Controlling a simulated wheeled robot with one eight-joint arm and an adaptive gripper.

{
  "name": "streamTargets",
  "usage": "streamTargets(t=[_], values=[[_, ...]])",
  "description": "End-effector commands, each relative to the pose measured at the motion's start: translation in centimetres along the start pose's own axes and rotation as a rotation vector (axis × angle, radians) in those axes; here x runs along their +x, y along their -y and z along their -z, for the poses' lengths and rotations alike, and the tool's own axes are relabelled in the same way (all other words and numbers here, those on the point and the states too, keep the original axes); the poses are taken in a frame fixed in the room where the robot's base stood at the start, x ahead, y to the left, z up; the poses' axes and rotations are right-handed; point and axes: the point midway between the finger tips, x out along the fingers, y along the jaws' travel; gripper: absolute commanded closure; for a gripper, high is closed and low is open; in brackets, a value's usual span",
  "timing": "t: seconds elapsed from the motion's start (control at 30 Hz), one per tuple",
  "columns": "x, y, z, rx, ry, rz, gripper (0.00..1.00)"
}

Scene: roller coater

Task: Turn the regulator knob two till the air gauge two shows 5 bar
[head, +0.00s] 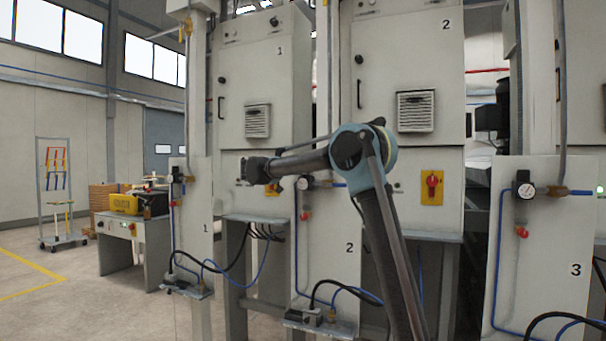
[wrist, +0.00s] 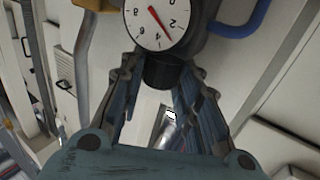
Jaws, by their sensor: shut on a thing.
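In the wrist view the air gauge two (wrist: 157,22) is at the top edge, upside down and partly cut off. Its red needle points between 2 and 4, close to 3. The black regulator knob two (wrist: 164,72) sits directly below the dial. My gripper (wrist: 162,80) is shut on this knob, with a finger on each side. In the head view the gauge (head: 307,183) is at the upper left of panel 2 (head: 345,220). My forearm reaches left in front of the cabinets there, and the knob and fingertips cannot be made out.
Panel 1 (head: 200,215) stands left and panel 3 (head: 555,235) right, each with its own gauge. Cabinets 1 (head: 290,75) and 2 (head: 430,60) stand behind my arm. Blue hoses and pipes run close to the regulators. The floor at the left is open.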

Motion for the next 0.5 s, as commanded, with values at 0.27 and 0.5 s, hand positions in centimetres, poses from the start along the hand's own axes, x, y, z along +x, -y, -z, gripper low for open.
streamTargets(t=[0.27, 0.5], values=[[-0.21, 0.52, 0.12, 0.0, -0.002, -0.069, 0.93], [-0.2, 0.58, 0.15, 0.0, -0.003, -0.083, 0.94]])
